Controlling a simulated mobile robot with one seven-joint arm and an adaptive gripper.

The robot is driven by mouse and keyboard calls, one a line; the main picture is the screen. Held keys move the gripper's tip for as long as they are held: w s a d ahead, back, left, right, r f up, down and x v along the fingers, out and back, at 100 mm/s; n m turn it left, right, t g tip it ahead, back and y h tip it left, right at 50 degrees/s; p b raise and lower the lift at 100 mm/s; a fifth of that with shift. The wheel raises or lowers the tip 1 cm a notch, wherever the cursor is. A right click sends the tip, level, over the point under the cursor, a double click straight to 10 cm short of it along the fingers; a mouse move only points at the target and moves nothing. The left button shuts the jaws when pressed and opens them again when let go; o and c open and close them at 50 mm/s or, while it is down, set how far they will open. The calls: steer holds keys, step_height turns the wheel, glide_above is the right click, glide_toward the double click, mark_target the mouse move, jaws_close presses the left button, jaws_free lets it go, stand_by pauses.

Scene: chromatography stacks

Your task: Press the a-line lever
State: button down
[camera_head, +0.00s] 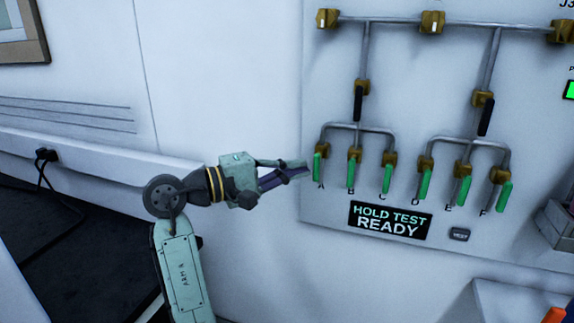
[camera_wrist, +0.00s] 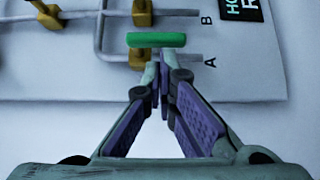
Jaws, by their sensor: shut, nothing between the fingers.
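The a-line lever (camera_head: 317,168) is a green handle on a brass valve, the leftmost in the lower row, above the letter A. It hangs down along its pipe in the head view. In the wrist view the same green lever (camera_wrist: 157,40) lies crosswise just beyond my fingertips. My gripper (camera_head: 303,168) is shut and empty, pointing right at the lever from its left side. In the wrist view my gripper (camera_wrist: 160,75) has its fingertips together close to the lever. I cannot tell whether they touch it.
Several more green levers, such as the B lever (camera_head: 351,173), hang to the right. Two black levers (camera_head: 359,103) sit above. A display (camera_head: 390,221) below reads HOLD TEST READY, with a small button (camera_head: 459,234) beside it.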

steer(key=shift+s+d+f+n+t+h, duration=0.15)
steer(key=shift+f+n+t+h, duration=0.15)
steer(key=shift+n, duration=0.2)
steer(key=shift+w+d+f+n+t+h, duration=0.1)
steer(key=shift+d+f+n+t+h, duration=0.1)
steer(key=shift+n+h, duration=0.25)
stand_by(0.4)
steer(key=d+n+t+y+p, duration=0.1)
steer(key=n+t, duration=0.3)
steer(key=n, duration=0.2)
steer(key=s+d+n+t+y, duration=0.1)
steer(key=d+n+t, duration=0.1)
steer(key=n+t, duration=0.3)
steer(key=s+d+f+n+t+y+p, duration=0.1)
steer(key=d+n+t+y, duration=0.1)
steer(key=n+t, duration=0.3)
steer(key=shift+d+f+n+p, duration=0.1)
steer(key=shift+n+p, duration=0.05)
steer(key=shift+n, duration=0.65)
steer(key=shift+d+n+p, duration=0.1)
steer(key=shift+n+p, duration=0.05)
steer(key=shift+n, duration=0.6)
steer(key=shift+d, duration=0.25)
